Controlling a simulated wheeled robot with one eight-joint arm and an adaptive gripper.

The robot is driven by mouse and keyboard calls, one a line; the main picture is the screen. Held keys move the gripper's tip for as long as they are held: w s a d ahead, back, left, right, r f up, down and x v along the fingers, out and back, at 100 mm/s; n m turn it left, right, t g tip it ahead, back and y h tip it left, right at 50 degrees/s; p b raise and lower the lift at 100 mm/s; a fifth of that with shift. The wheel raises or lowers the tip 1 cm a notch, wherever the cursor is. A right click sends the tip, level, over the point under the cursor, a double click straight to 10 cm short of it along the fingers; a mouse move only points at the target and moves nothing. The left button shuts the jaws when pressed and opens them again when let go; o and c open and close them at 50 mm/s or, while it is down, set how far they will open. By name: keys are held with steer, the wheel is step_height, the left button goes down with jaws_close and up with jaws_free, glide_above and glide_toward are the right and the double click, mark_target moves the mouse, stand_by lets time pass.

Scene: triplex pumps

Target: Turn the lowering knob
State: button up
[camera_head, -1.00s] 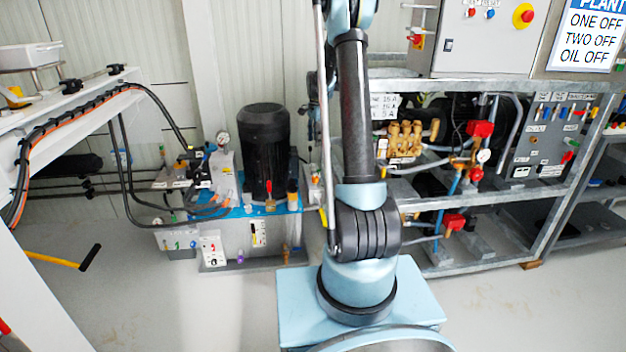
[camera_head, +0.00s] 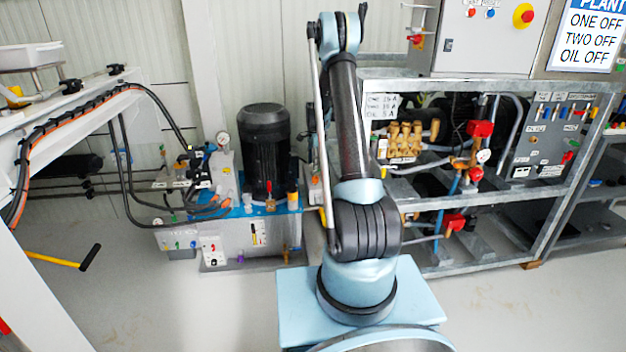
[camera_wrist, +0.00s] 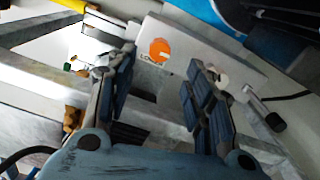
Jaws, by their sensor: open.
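In the wrist view, an orange round knob (camera_wrist: 160,48) sits on a pale grey-white panel (camera_wrist: 205,47). Dark lettering starting "LOW" is printed just below it. My gripper (camera_wrist: 160,76) is open, its two dark padded fingers to the left and right of the knob's line. The knob shows in the gap beyond the fingertips, and nothing is held. I cannot tell the exact distance to it. In the head view my gripper is hidden, and I cannot pick out the orange knob.
In the head view, a hydraulic unit with a black motor (camera_head: 264,150) stands left of my arm. A grey metal rack (camera_head: 480,200) with pumps and valves stands to the right. A white frame (camera_head: 60,130) with cables is at the left. The floor in front is clear.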

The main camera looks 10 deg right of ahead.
mark_target(315, 177)
step_height(315, 177, down, 8)
steer(key=shift+f, duration=0.25)
